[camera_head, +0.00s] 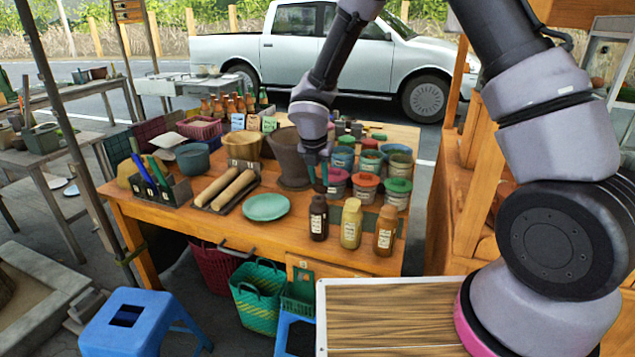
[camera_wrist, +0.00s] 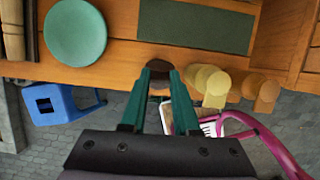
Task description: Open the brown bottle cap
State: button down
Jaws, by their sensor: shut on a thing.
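The dark brown bottle (camera_head: 318,218) with a pale label stands upright near the front edge of the wooden table. My gripper (camera_head: 318,184) points straight down over it, its green fingers at the bottle's top. In the wrist view my gripper (camera_wrist: 159,76) has one finger on each side of the brown cap (camera_wrist: 159,88) and is shut on it. The fingers hide part of the cap, and I cannot tell whether it has turned or come loose. A yellow bottle (camera_head: 351,224) and an amber bottle (camera_head: 386,231) stand to its right.
A green plate (camera_head: 266,207) lies to the left. Lidded paint pots (camera_head: 366,188) and a large brown pot (camera_head: 290,160) stand behind the bottles. Wooden rolls (camera_head: 222,188) lie further left. A blue stool (camera_head: 135,318) and baskets (camera_head: 258,296) stand below the table's front.

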jog(key=shift+w+d+g+y, duration=0.3)
jog(key=shift+w+g, duration=0.3)
jog(key=shift+g, duration=0.35)
jog(key=shift+w+d+g+y, duration=0.15)
jog(key=shift+w+g+y, duration=0.15)
jog(key=shift+w+g, duration=0.45)
jog(key=shift+s+g, duration=0.2)
jog(key=shift+g, duration=0.1)
jog(key=c, duration=0.6)
grip_release()
jog(key=shift+c, duration=0.2)
notch_tip(320, 180, up, 11)
jog(key=shift+w, duration=0.25)
